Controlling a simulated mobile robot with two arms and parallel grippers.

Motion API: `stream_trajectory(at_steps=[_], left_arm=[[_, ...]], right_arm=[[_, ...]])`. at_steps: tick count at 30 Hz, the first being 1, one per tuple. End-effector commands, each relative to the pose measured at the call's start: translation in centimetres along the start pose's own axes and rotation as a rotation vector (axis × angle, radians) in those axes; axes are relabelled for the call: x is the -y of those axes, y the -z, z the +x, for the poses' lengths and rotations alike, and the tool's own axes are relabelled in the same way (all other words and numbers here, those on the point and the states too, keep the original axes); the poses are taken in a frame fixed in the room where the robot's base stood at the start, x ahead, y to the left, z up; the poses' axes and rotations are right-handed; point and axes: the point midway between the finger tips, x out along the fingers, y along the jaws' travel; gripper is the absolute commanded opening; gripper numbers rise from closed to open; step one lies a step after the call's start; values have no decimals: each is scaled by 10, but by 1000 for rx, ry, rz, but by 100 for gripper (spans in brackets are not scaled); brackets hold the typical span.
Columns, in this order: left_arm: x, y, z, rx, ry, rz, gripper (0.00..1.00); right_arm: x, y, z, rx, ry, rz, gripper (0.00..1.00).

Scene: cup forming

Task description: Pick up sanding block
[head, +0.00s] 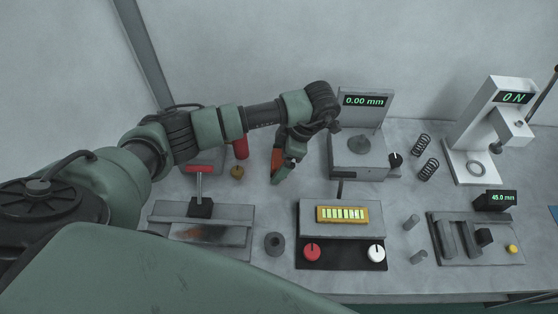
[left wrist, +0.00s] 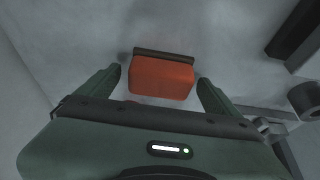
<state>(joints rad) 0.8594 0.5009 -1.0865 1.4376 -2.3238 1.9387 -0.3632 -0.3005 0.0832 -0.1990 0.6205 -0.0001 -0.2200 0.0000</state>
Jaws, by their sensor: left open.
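The sanding block (left wrist: 162,78) is an orange-red block with a dark strip along its far edge. It lies between the two fingers of my left gripper (left wrist: 160,84) in the left wrist view, with a visible gap on each side. In the head view the block (head: 277,160) shows as an orange patch on the table, partly hidden by my left gripper (head: 283,172). The left gripper is open and points down at it. I cannot tell the exact height of the fingers over the table. My right gripper is not in view.
A gauge reading 0.00 mm (head: 365,101) stands right of the gripper. A red cylinder (head: 241,148) and a small brass piece (head: 237,172) lie to the left. In front are a grey ring (head: 274,244) and a panel with red and white knobs (head: 341,252).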

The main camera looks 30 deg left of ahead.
Motion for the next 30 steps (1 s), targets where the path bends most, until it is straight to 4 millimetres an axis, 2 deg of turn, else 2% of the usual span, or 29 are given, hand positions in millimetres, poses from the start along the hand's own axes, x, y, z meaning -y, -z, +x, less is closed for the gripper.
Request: stream_trajectory(at_steps=[1, 2, 6, 9, 17, 22, 26, 30], left_arm=[[0, 0, 0, 0, 0, 0, 94], [0, 0, 0, 0, 0, 0, 88], [0, 0, 0, 0, 0, 0, 49], [0, 0, 0, 0, 0, 0, 27], [0, 0, -2, 1, 0, 0, 27], [-1, 4, -11, 1, 0, 0, 27], [-1, 12, -29, 2, -3, 0, 27], [-3, 27, -66, 2, -9, -1, 27]], right_arm=[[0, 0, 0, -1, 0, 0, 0], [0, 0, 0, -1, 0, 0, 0], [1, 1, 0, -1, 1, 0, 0], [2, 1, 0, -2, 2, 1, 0], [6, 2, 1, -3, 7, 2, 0], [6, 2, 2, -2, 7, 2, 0], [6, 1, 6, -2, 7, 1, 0], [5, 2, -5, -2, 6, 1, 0]])
